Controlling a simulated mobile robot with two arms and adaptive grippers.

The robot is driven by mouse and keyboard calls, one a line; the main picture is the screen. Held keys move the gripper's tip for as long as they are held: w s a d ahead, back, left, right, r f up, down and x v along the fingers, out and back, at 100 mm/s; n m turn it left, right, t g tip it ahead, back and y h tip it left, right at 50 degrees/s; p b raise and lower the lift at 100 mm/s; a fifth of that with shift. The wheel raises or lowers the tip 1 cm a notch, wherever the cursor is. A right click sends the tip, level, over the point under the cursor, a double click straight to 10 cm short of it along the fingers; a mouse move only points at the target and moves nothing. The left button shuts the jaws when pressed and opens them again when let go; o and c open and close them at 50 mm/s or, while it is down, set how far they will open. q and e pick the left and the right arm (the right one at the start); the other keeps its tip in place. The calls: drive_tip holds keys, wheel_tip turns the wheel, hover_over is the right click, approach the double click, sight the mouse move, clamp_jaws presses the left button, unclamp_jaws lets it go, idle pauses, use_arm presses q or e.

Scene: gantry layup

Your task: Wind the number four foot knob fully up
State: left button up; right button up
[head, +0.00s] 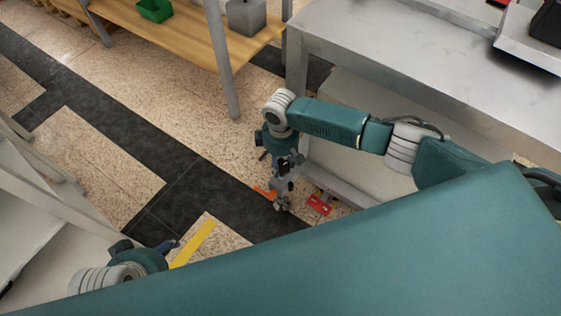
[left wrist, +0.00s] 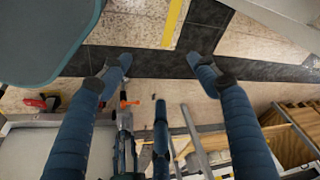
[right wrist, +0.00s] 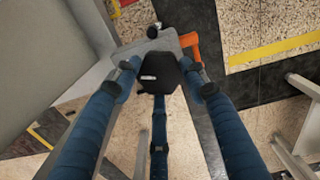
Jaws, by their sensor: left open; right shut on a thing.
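A dark, faceted foot knob (right wrist: 158,72) with a small white mark sits between the fingers of my right gripper (right wrist: 165,75) in the right wrist view. The fingers close on it from both sides. I cannot read a number on it. In the head view my right gripper (head: 284,183) is low at the corner of the grey bench, and it hides the knob there. My left gripper (head: 172,244) is open and empty at the lower left of the head view. Its spread fingers also show in the left wrist view (left wrist: 158,70), above bare floor.
An orange part (head: 265,191) and a red part (head: 320,204) are low beside the right gripper. The grey bench (head: 380,50) stands to the right. A wooden shelf (head: 190,40) with a green bin (head: 154,10) is behind. Floor to the left is clear.

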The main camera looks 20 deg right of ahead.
drive_tip(key=shift+a+r+n+p, duration=0.2)
drive_tip(key=shift+r+n+p, duration=0.1)
drive_tip(key=shift+n, duration=0.1)
drive_tip(key=shift+c, duration=0.2)
drive_tip(key=shift+n+p, duration=0.3)
drive_tip(key=shift+n, duration=0.1)
drive_tip(key=shift+w+a+f+n, duration=0.1)
drive_tip(key=shift+a+f+n, duration=0.05)
drive_tip(key=shift+n, duration=0.55)
drive_tip(key=o, duration=1.2)
drive_tip(key=shift+a, duration=0.1)
drive_tip(key=shift+c, duration=0.2)
use_arm(q)
drive_tip(key=x, duration=0.3)
drive_tip(key=shift+r, duration=0.1)
use_arm(e)
drive_tip(key=shift+d+r, duration=0.2)
drive_tip(key=shift+r, duration=0.15)
wheel_tip(320, 180, up, 11)
drive_tip(key=shift+a+r, duration=0.1)
